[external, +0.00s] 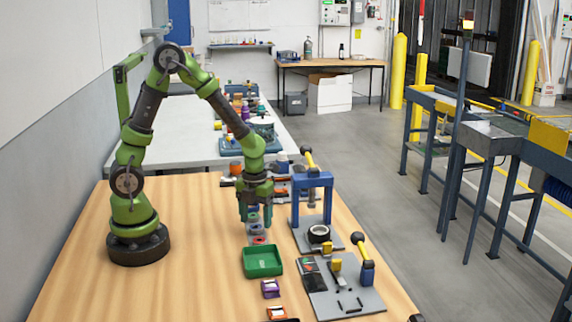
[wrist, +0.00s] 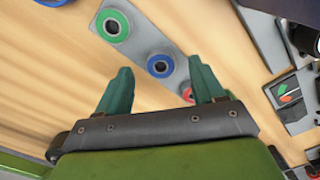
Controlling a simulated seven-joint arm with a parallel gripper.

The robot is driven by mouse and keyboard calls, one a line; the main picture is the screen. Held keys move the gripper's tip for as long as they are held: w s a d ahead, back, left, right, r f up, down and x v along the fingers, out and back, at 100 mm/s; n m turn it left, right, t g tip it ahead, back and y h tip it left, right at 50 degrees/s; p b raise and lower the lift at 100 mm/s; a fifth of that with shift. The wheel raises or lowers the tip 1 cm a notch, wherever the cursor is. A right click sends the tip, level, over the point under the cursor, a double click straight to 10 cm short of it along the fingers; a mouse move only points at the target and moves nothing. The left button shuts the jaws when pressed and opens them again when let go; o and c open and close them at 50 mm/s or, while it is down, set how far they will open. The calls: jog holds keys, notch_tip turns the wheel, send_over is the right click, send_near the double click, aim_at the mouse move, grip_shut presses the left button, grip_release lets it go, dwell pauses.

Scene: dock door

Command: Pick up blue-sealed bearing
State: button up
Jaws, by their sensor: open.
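The blue-sealed bearing (wrist: 159,66), a blue ring with a dark bore, sits on a grey strip (wrist: 140,42) in the wrist view. It lies between a green-sealed bearing (wrist: 113,26) and a red-orange one (wrist: 188,95), which is partly hidden by my gripper. My gripper (wrist: 160,73) is open, with its two green fingers to either side of the blue-sealed bearing in the picture and nothing held. In the external view my gripper (external: 255,216) points down over the grey strip; the small bearings there are partly hidden. Another blue ring (wrist: 52,2) is cut off at the top left.
A green tray (external: 262,262) stands just in front of the strip. A blue press (external: 312,195) and a grey fixture plate (external: 345,298) stand to the right. Small purple (external: 270,289) and orange (external: 277,313) parts lie in front. The wooden table (external: 185,290) is clear at left.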

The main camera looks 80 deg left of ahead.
notch_tip(320, 180, down, 2)
